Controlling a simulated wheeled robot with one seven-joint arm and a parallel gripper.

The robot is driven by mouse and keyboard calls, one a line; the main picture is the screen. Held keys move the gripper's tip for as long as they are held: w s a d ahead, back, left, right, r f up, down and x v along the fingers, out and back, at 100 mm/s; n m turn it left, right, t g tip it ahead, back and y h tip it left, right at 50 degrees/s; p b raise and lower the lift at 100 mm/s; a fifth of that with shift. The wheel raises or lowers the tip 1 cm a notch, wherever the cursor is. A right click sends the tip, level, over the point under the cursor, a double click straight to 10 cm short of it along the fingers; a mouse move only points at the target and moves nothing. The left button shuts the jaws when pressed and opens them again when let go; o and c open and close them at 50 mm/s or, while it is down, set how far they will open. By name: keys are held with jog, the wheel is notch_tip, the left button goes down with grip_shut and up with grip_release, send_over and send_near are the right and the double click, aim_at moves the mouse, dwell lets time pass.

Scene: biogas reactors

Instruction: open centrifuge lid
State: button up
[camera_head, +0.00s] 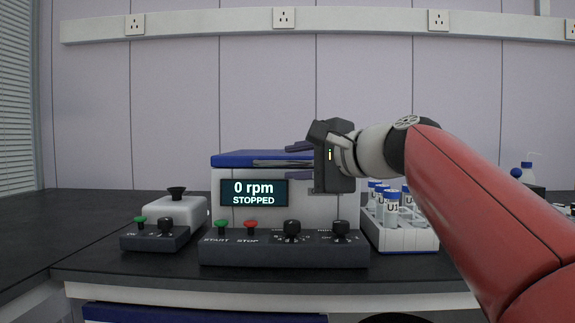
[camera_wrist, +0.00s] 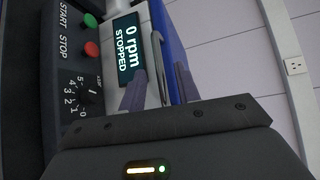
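The centrifuge (camera_head: 300,207) is a white box on the bench, with its display reading 0 rpm, STOPPED. Its blue lid (camera_head: 232,160) lies flat on top and looks closed; its blue edge shows in the wrist view (camera_wrist: 172,30). A grey handle bar (camera_head: 268,163) runs along the lid's front, and it also shows in the wrist view (camera_wrist: 157,50). My gripper (camera_head: 288,160) comes in from the right at lid height. In the wrist view my gripper (camera_wrist: 160,82) is open, one finger on each side of the bar. Contact with the bar cannot be told.
A control panel (camera_head: 283,255) with START and STOP buttons and knobs stands in front. A small white device (camera_head: 178,212) with its own panel (camera_head: 153,239) is at left. A white rack (camera_head: 405,240) of blue-capped tubes is at right, under my arm. The left bench is clear.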

aim_at(286, 163)
jog(key=shift+x, duration=2)
grip_shut()
